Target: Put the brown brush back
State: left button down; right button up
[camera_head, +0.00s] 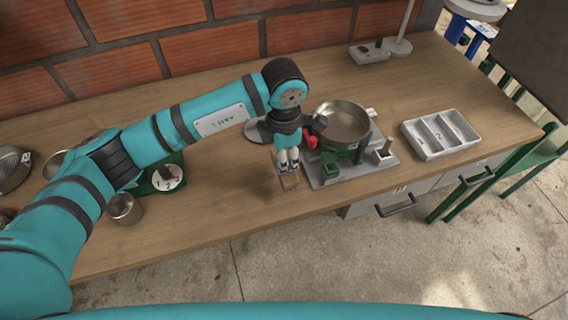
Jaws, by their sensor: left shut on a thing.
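My left gripper (288,161) points down over the front part of the wooden bench, just left of the metal pan stand. It is shut on a small, thin brownish thing (289,183), which shows just below the fingertips near the bench's front edge. It is too small to tell whether this is the brown brush, or whether it touches the bench. No other brush can be made out. My right gripper is not in view.
A round metal pan (342,121) sits on a grey-based stand (385,156) beside the gripper, with a red part (311,140) close by. A white compartment tray (441,133) is at the right. A green dial scale (167,179) and metal cup (124,208) are left.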

pick_arm(q)
notch_tip(320, 180, down, 3)
jog(key=shift+s+r+p, duration=0.1)
jog(key=shift+r+p, duration=0.05)
jog(key=shift+p, duration=0.3)
jog(key=shift+f, duration=0.35)
jog(key=shift+f, duration=0.1)
jog(key=shift+f+b, duration=0.15)
jog(key=shift+b, duration=0.15)
jog(key=c, duration=1.1)
grip_release()
jog(key=shift+c, duration=0.2)
